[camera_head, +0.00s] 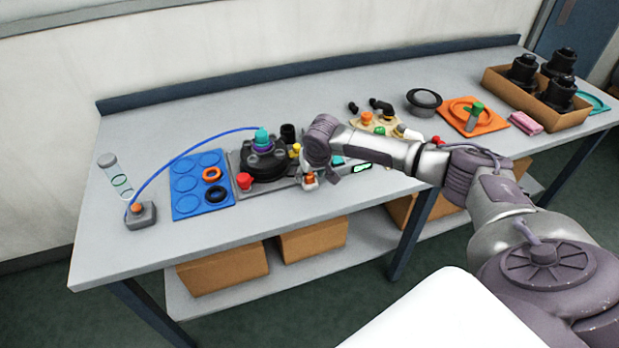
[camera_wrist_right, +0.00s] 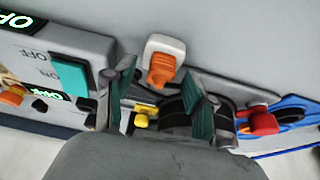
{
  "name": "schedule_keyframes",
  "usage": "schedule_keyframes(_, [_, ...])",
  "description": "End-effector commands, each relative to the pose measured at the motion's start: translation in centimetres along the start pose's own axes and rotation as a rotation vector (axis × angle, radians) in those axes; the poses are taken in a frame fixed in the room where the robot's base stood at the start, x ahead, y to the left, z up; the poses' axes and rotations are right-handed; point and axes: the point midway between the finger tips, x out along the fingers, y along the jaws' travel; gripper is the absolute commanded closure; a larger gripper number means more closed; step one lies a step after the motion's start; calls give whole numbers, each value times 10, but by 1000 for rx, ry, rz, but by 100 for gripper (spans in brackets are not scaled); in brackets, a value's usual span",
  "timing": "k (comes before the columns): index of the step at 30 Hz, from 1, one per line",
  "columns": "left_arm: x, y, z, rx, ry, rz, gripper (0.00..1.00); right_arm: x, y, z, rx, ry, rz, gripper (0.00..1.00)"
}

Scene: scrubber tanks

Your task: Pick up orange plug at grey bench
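The orange plug (camera_wrist_right: 161,70) sits in a white socket piece (camera_wrist_right: 165,47) at the top middle of the right wrist view. In the head view a small orange piece (camera_head: 309,178), seemingly this plug, shows at the front of the grey bench (camera_head: 270,217). My right gripper (camera_wrist_right: 160,98) is open and empty, its two green-padded fingers spread wide, with the plug between and beyond them. In the head view my right gripper (camera_head: 323,174) points down just beside the plug and is partly hidden by its own wrist. My left gripper is not in view.
A black round fixture (camera_head: 265,167) with a red knob (camera_head: 244,181) stands left of the gripper. A switch box (camera_wrist_right: 75,62) lies close on the other side. A blue tray (camera_head: 188,205) and grey block (camera_head: 140,215) with a blue hose stand further left.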

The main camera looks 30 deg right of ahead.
Motion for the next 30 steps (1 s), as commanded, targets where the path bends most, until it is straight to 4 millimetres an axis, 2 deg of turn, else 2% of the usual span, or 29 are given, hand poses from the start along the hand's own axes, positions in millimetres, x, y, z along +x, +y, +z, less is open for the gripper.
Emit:
schedule_keyframes(1, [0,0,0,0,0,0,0,0,0,0,0,0,0,53])
schedule_keyframes(9, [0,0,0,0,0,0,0,0,0,0,0,0,0,98])
schedule_keyframes(10, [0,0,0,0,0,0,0,0,0,0,0,0,0,100])
schedule_keyframes(20, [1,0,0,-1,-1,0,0,-4,0,-2,1,0,0,100])
schedule_keyframes(23, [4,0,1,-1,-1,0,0,-11,0,-5,1,2,-1,100])
schedule_keyframes(28, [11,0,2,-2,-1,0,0,-36,0,-16,1,4,-2,100])
schedule_keyframes(30, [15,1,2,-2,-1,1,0,-43,17,-20,6,2,4,100])
